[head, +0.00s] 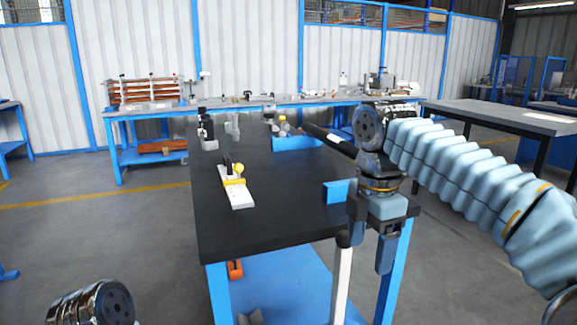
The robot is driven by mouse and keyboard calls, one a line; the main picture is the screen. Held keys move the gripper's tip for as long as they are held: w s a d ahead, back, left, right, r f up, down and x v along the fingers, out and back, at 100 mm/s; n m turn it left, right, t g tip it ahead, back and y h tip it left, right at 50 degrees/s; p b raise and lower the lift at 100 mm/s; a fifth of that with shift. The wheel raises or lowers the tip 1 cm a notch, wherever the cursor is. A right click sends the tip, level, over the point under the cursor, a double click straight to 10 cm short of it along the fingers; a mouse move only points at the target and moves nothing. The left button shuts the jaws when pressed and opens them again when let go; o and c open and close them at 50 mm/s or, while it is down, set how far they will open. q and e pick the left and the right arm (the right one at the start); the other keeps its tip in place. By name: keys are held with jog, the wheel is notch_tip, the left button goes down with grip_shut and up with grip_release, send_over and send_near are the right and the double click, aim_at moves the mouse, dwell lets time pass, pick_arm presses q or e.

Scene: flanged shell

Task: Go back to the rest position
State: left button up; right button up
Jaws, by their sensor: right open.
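My right gripper (370,246) hangs over the near right corner of the black-topped table (275,200). Its two fingers point down with a gap between them, and I see nothing held there. My pale blue sleeved right arm comes in from the right. At the bottom left, only a metallic part of my left arm shows; its gripper fingers are out of the picture. I cannot make out a flanged shell clearly.
A white plate with a yellow clamp (237,181) lies on the table. A blue bin (296,143) stands at the back; a small blue block (336,191) is beside my right gripper. A white post (341,285) stands below it.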

jog(key=w+a+f+m+y, duration=0.15)
jog(key=f+m, duration=0.35)
jog(key=f, duration=1.3)
jog(key=w+a+f+m+y, duration=0.1)
jog(key=a+f+m+y, duration=0.3)
jog(key=f, duration=1.4)
jog(key=s+d+f+m+h, duration=0.1)
jog(key=s+d+f+m, duration=0.1)
jog(key=s+f+m, duration=1.1)
jog(key=s+f, duration=0.4)
jog(key=f, duration=0.1)
jog(key=shift+f, duration=0.2)
